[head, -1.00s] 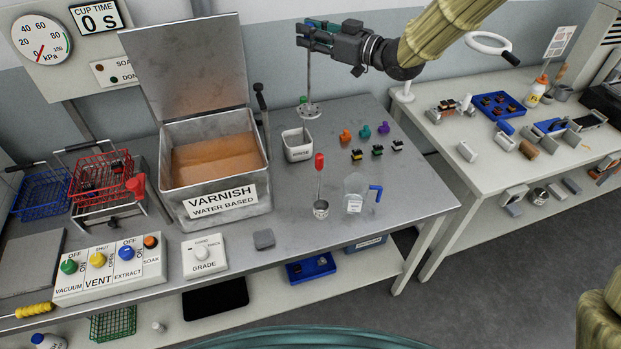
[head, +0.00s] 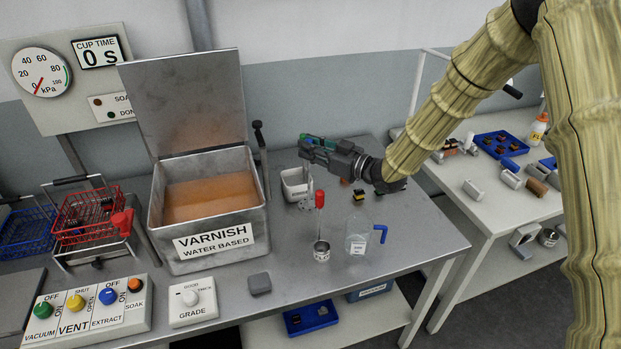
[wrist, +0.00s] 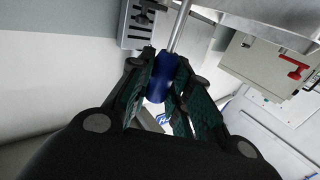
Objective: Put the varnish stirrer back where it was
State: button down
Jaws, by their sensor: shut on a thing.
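My gripper (head: 306,147) is shut on the blue handle (wrist: 160,76) of the stirrer, as the wrist view shows. In that view the metal rod (wrist: 181,25) runs up and out of the picture. The stirrer looks roughly upright. I cannot tell whether its disc touches the bench. The handle is mostly hidden by my fingers in the head view.
The open varnish tank (head: 213,249) stands to the left. The red-handled cup (head: 321,251) and clear jug (head: 357,241) stand in front of my gripper. The bench front (head: 420,235) has free room at right.

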notch_tip(320, 180, down, 7)
jog(key=p, duration=0.2)
jog(key=shift+r, duration=0.2)
jog(key=shift+f, duration=0.1)
dwell(0.3)
jog(key=shift+f, duration=0.15)
jog(key=c, duration=1.3)
grip_release()
jog(key=shift+r, duration=0.25)
jog(key=b+v, duration=0.3)
jog(key=v, duration=0.9)
jog(key=shift+b, duration=0.4)
